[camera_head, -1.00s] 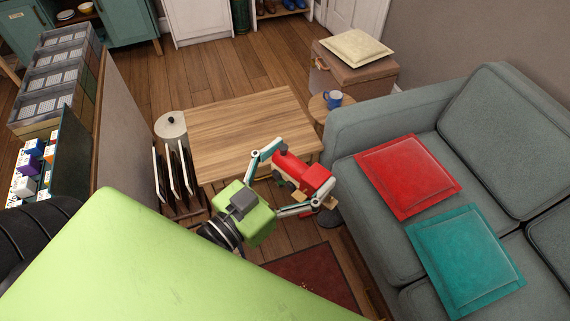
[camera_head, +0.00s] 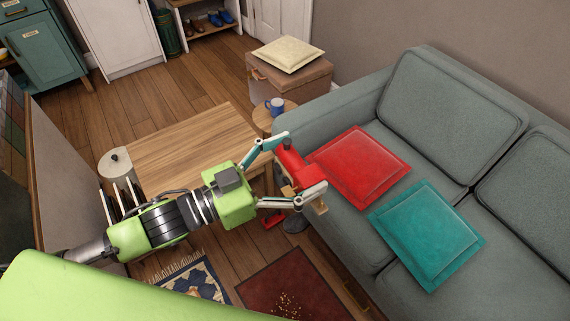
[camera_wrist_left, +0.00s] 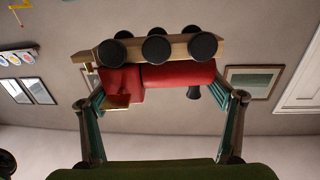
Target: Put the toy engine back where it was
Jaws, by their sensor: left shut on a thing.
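The engine appears upside down in that view. My right gripper is not in view. The place where the engine stood before cannot be told from these frames.
A grey sofa (camera_head: 345,105) with a red cushion (camera_head: 360,168) and a teal cushion (camera_head: 427,232) is at the right. A wooden table (camera_head: 195,140) and a side table with a blue mug (camera_head: 275,106) stand behind the gripper. Rugs (camera_head: 290,285) lie in front.

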